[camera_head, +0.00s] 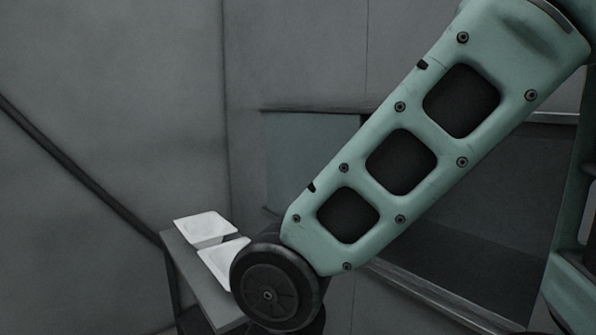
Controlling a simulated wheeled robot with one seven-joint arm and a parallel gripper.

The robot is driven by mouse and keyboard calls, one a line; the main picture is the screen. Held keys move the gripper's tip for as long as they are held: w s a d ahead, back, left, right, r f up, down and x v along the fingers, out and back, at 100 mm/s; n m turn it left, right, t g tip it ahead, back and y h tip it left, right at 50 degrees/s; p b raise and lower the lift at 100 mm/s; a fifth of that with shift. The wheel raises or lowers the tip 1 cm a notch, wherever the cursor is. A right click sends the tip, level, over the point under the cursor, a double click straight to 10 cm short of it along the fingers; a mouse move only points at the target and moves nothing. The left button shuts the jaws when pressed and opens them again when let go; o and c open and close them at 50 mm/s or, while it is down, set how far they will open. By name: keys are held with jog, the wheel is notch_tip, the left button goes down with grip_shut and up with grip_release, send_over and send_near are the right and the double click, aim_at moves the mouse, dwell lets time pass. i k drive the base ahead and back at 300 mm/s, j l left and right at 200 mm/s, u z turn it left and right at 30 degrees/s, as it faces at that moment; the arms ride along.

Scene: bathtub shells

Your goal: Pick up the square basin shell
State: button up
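Two white shells lie on a narrow grey stand at the lower left of the head view. The far white shell (204,226) is four-sided and looks whole, with its left side near the stand's edge. The near white shell (222,258) lies just in front of it and is partly hidden behind my arm's dark round joint. I cannot tell for certain which of the two is the square basin shell. My gripper is not in view; only my green arm shows, reaching down to the shells' right.
The grey stand (205,288) has a bare strip along its front left side. A dark rail (75,168) slopes down the left wall towards it. A recess with a dark interior (460,210) lies behind my arm at right.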

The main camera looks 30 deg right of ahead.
aim_at(219, 259)
jog(key=i+j, duration=0.2)
jog(key=j, duration=0.15)
jog(key=i+j+z, duration=0.15)
jog(key=j, duration=0.25)
jog(key=i+j, duration=0.3)
jog(key=i+j+z, duration=0.15)
jog(key=j, duration=0.35)
jog(key=i+j, duration=0.2)
jog(key=j, duration=0.2)
jog(key=i+j+z, duration=0.15)
jog(key=j, duration=0.25)
jog(key=i+j, duration=0.2)
jog(key=j, duration=0.25)
jog(key=i+j+z, duration=0.15)
jog(key=j, duration=0.3)
